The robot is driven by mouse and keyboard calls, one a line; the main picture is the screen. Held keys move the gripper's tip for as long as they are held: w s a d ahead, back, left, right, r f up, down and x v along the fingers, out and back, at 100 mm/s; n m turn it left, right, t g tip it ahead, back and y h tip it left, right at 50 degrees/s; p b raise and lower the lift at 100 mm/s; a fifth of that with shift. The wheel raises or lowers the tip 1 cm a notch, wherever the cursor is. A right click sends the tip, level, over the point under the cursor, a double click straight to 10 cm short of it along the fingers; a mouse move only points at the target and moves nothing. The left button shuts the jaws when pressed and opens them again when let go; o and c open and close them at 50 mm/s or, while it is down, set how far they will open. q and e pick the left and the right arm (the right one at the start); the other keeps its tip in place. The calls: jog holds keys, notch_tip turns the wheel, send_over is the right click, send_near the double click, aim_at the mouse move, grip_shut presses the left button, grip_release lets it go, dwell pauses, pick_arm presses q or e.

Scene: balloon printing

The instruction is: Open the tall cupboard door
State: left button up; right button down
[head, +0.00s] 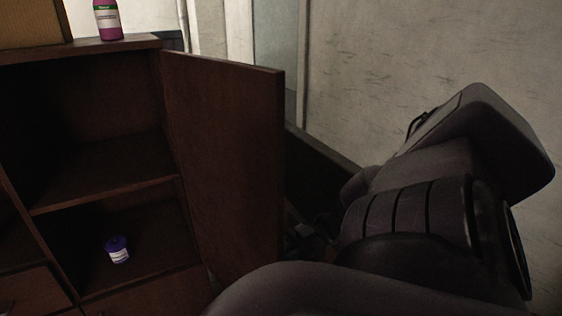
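The tall cupboard door (225,160) is dark brown wood. It stands swung out from the right side of the dark brown cupboard (110,45), so the shelves inside show. My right arm lies to the right of the door, with its lower part close to the door's outer face. My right gripper is not clearly visible; the door and my arm hide that area. My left gripper is not in view.
A small purple jar (118,250) stands on the lower shelf inside. A purple bottle (108,20) and a brown box (32,24) stand on top. A pale wall (430,60) is close behind my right arm. Drawers lie below.

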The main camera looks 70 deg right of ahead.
jog(key=c, duration=1.2)
grip_release()
jog(key=shift+w, duration=0.1)
jog(key=v, duration=1.1)
jog(key=shift+b, duration=0.35)
jog(key=shift+a, duration=0.1)
